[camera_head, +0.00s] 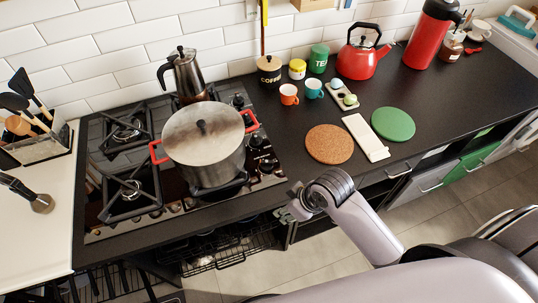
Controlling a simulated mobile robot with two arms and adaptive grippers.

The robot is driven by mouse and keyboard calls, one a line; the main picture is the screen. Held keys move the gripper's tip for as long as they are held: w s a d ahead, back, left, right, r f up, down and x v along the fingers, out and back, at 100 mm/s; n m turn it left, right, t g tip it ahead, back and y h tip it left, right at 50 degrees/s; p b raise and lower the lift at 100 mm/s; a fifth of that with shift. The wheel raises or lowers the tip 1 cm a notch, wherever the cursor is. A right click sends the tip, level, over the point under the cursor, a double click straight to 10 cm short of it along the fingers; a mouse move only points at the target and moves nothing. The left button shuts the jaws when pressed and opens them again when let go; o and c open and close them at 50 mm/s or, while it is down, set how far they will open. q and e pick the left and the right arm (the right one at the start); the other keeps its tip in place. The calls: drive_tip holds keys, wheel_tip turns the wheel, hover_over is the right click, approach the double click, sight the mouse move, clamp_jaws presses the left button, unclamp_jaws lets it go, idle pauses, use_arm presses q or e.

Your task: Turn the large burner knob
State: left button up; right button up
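The gas hob (93,237) is set in the black counter at the left of the head view. Dark knobs (256,141) run along its right side, beside the big pot; which one belongs to the large burner I cannot tell. Small round shapes also show along the hob's front edge. My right gripper (293,205) is at the counter's front edge, to the right of and nearer than the knobs, apart from them. Its fingers are small and partly hidden by the wrist, so their opening is unclear. My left gripper is not in view.
A large lidded pot (203,150) with red handles stands on the hob's right part, close to the knobs. A moka pot (184,75) stands behind it. A cork mat (329,144), white board (366,138) and green mat (393,124) lie right. An oven rack (235,248) shows below.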

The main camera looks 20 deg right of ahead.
wheel_tip(320, 180, up, 6)
drive_tip(key=w+f+n, duration=0.1)
drive_tip(key=w+n, duration=0.1)
drive_tip(key=n+g+y, duration=0.2)
drive_tip(key=n, duration=0.4)
approach(268, 161)
drive_tip(key=p+x, duration=0.2)
drive_tip(key=x, duration=0.6)
drive_tip(key=shift+a+f, duration=0.2)
clamp_jaws()
